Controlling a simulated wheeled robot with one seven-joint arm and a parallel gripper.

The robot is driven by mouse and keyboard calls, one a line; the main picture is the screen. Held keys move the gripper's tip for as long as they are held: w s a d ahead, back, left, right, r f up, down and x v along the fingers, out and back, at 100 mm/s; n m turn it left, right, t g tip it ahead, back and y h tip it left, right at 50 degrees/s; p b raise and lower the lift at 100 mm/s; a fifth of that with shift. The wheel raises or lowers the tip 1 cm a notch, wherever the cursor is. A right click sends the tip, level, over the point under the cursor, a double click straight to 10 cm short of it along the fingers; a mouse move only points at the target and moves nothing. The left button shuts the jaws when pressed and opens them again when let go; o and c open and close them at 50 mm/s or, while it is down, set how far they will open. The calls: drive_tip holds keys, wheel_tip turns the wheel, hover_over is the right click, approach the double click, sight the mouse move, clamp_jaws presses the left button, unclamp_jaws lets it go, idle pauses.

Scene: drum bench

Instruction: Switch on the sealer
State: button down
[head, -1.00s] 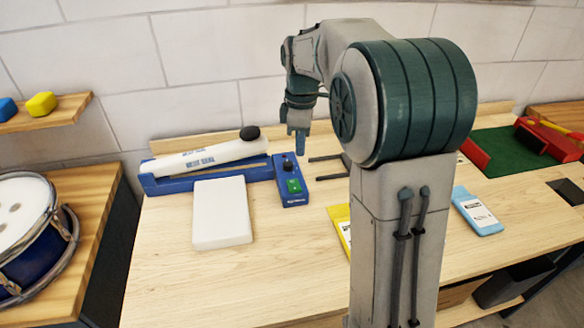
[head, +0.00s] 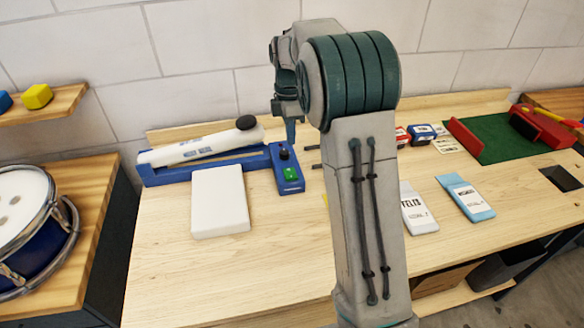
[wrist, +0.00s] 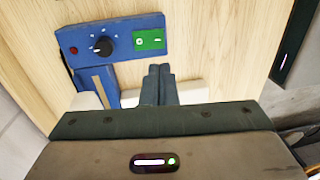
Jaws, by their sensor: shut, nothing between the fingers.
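The sealer (head: 165,175) has a blue base and a raised white arm marked with blue letters, with a black knob (head: 246,122) at its end. Its blue control box (head: 285,168) sits at the right end. In the wrist view the box carries a black dial (wrist: 103,47), a dark red lamp (wrist: 73,51) and a green rocker switch (wrist: 150,40) with white marks; which side is pressed I cannot tell. My gripper (wrist: 158,70) is shut and empty, its fingertips just below the switch in that view. In the head view my gripper (head: 291,138) hangs over the box's back end.
A white slab (head: 220,200) lies in front of the sealer. White (head: 417,212) and blue (head: 468,198) pouches, small boxes (head: 421,132) and a green mat (head: 490,140) are to the right. A drum (head: 30,230) stands at left. The bench front is clear.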

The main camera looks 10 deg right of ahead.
sight(292, 177)
drive_tip(key=f, duration=0.3)
drive_tip(key=s+f+p, duration=0.1)
drive_tip(key=f, duration=0.3)
drive_tip(key=f+p, duration=0.1)
drive_tip(key=f, duration=0.3)
drive_tip(key=shift+s+f, duration=0.1)
drive_tip(key=shift+s, duration=0.05)
drive_tip(key=shift+s+f+b, duration=0.1)
drive_tip(key=shift+f+b, duration=0.35)
drive_tip(key=shift+b, duration=0.45)
drive_tip(key=shift+s+r+t, duration=0.1)
drive_tip(key=shift+r+t, duration=0.15)
drive_tip(key=shift+t, duration=0.05)
drive_tip(key=shift+w, duration=0.2)
drive_tip(key=shift+w+r+p, duration=0.3)
drive_tip(key=shift+w+p, duration=0.1)
drive_tip(key=shift+w, duration=0.25)
